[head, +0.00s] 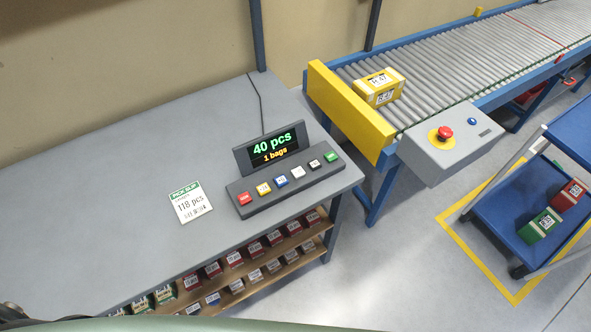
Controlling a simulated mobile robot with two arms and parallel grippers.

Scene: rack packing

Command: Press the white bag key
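The key panel (290,189) lies on the grey table near its right end, with a row of coloured keys. From left to right they are a red, a yellow, a blue, a white, a black and a green key. The white key (298,172) sits between the blue key (281,181) and the black key (314,163). Nothing covers it. The display (272,147) behind the panel reads "40 pcs" and "1 bags". Neither of my grippers shows in the head view.
A pick slip (191,202) reading "118 pcs" lies left of the panel. Labelled boxes fill the shelves under the table. A roller conveyor (450,65) carries a yellow box (378,86). A red stop button (445,132) and a blue cart (520,213) are at right. The table's left is clear.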

